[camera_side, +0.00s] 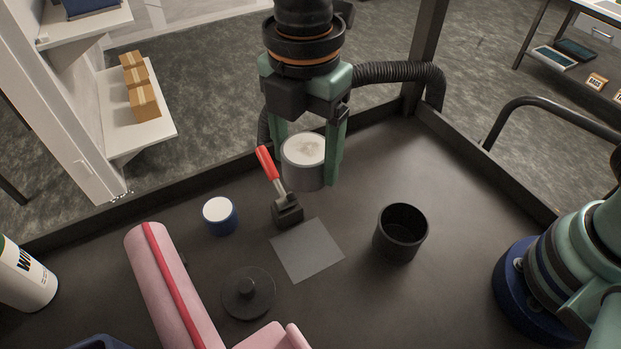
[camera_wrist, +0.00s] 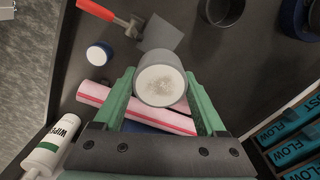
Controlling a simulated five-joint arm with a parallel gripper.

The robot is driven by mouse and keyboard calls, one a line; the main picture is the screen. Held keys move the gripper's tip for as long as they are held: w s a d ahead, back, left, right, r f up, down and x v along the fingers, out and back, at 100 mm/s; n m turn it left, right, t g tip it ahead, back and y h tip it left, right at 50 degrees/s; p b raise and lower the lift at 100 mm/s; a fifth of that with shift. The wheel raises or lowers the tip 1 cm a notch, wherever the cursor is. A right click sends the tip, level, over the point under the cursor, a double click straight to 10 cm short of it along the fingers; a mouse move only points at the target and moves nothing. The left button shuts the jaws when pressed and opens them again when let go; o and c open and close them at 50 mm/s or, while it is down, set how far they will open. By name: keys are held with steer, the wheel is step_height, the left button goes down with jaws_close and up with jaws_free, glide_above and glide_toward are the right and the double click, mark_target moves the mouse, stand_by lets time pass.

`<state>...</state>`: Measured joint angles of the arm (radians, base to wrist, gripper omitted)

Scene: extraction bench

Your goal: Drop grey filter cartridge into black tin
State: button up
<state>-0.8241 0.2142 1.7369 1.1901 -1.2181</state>
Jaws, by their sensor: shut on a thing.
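My gripper (camera_side: 305,172) is shut on the grey filter cartridge (camera_side: 304,174), a short grey cylinder with a whitish, stained top. It is held upright above the bench, between the two green fingers. In the wrist view the cartridge (camera_wrist: 161,84) sits between the fingertips (camera_wrist: 160,84). The black tin (camera_side: 386,238) stands open on the bench, right of and below the gripper in the side view. Its inside looks empty. In the wrist view the open tin (camera_wrist: 222,10) is partly cut off at the top edge, beyond the cartridge.
A black lid (camera_side: 248,293), a blue jar with white top (camera_side: 220,216), a pink roll (camera_side: 170,285) and a wipes tub (camera_side: 22,275) are at left.

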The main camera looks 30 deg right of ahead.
glide_toward(408, 218)
steer(key=a, duration=0.1)
steer(key=s+a+r, duration=0.1)
steer(key=a+r, duration=0.1)
steer(key=shift+s+a, duration=0.1)
steer(key=shift+s, duration=0.2)
steer(key=shift+f, duration=0.15)
steer(key=shift+f, duration=2.95)
steer(key=shift+s+f, duration=0.1)
steer(key=shift+f, duration=0.35)
steer(key=o, duration=1.4)
step_height(408, 218, up, 13)
steer(key=w+d+r+m+t, duration=0.2)
steer(key=w+d+r+m, duration=0.1)
steer(key=d+m, duration=0.5)
steer(key=w+d+r+m+t, duration=0.3)
steer(key=w+d+m, duration=0.2)
steer(key=m, duration=1)
steer(key=d, duration=0.3)
steer(key=shift+r+t, duration=0.15)
steer(key=shift+t, duration=0.15)
